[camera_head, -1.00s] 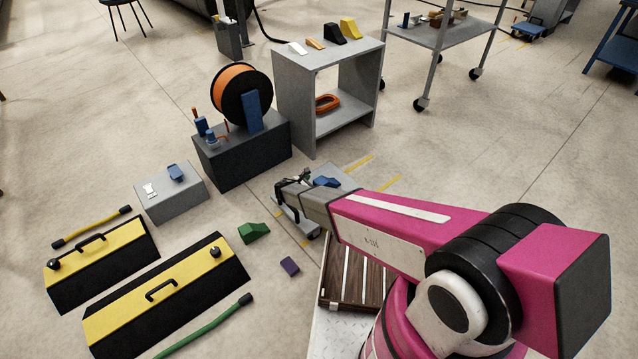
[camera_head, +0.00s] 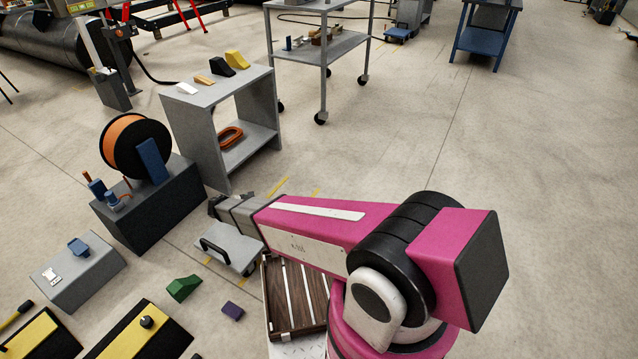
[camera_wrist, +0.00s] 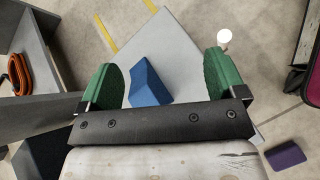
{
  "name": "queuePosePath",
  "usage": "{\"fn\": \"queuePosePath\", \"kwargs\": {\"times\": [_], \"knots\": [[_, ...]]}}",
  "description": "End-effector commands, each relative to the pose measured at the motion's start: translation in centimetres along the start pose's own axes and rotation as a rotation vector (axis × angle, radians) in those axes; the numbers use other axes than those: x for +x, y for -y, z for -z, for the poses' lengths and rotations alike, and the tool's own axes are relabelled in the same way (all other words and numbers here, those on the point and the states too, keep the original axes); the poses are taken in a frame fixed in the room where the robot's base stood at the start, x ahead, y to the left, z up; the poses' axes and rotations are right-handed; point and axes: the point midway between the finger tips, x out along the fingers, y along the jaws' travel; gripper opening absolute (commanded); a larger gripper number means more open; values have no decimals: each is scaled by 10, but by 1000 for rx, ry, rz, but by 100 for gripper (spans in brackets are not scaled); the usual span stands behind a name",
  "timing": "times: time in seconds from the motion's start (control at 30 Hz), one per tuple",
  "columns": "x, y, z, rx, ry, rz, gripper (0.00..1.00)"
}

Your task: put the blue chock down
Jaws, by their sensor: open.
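The blue chock (camera_wrist: 149,84) lies on a light grey panel (camera_wrist: 175,55) in the wrist view. My gripper (camera_wrist: 160,80) is open, its two green finger pads apart on either side of the chock in the picture. The chock shows clear gaps to both pads, so nothing is held. In the head view my gripper (camera_head: 214,206) is over the far side of the grey panel (camera_head: 232,250), which has a black handle. The chock is hidden there behind my arm.
A green wedge (camera_head: 183,288) and a purple block (camera_head: 232,311) lie on the floor nearby. A slatted wooden crate (camera_head: 293,300) is beside my base. A grey shelf unit (camera_head: 190,130) and a dark box with an orange reel (camera_head: 140,145) stand behind.

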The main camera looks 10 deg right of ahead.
Motion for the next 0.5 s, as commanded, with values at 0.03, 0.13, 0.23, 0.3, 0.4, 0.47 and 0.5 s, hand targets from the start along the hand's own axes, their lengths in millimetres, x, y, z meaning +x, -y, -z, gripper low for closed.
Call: {"fn": "queuePosePath", "kwargs": {"times": [0.03, 0.13, 0.23, 0.3, 0.4, 0.47, 0.5], "knots": [[4, 12, -37, 94, -29, 56, 89], [14, 29, -86, 285, -87, 170, 89], [20, 48, -132, 478, -139, 284, 89], [23, 62, -163, 613, -171, 363, 89], [22, 84, -205, 807, -213, 477, 89], [20, 96, -228, 922, -237, 544, 89], [18, 105, -243, 1000, -252, 591, 89]]}}
